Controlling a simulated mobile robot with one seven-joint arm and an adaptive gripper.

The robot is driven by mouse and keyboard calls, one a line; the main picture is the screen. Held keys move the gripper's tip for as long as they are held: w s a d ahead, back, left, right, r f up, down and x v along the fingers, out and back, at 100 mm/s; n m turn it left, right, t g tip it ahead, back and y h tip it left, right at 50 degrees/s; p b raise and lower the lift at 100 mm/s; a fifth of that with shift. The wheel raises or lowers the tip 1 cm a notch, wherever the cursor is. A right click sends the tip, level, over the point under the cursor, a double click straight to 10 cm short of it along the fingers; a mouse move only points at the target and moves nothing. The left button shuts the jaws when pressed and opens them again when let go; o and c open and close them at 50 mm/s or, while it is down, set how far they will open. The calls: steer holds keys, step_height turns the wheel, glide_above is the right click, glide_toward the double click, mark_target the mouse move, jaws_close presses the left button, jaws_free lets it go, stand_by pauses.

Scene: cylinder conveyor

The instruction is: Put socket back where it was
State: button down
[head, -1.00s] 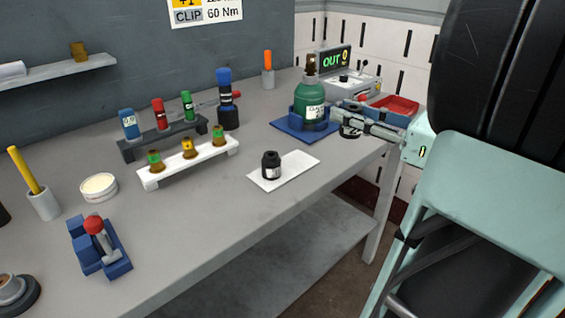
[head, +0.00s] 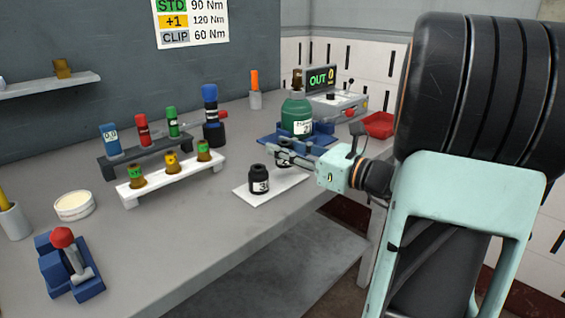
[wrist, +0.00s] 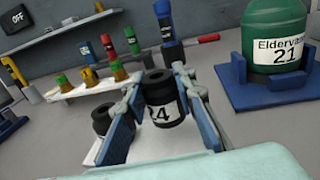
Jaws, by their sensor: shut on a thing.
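My gripper (head: 283,152) is shut on a black socket (wrist: 160,98) with a white label that reads 24, partly cut off by a finger. The blue finger pads press its two sides in the wrist view. In the head view the held socket is mostly hidden by the fingers. It is at the right end of a white mat (head: 262,197); I cannot tell whether it touches the mat. A second black socket (head: 259,181) stands upright on the mat, left of the held one. It also shows in the wrist view (wrist: 105,117), behind the left finger.
A green bottle (head: 296,116) in a blue holder (head: 268,141) stands just behind my gripper. A white rack (head: 130,201) with brass pieces and a dark rack (head: 108,170) with coloured tools are to the left. A red tray (head: 379,126) lies at right.

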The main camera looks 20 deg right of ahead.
steer(key=shift+f, duration=1.4)
steer(key=shift+f+b, duration=0.15)
steer(key=shift+b, duration=0.2)
steer(key=c, duration=1.6)
jaws_free()
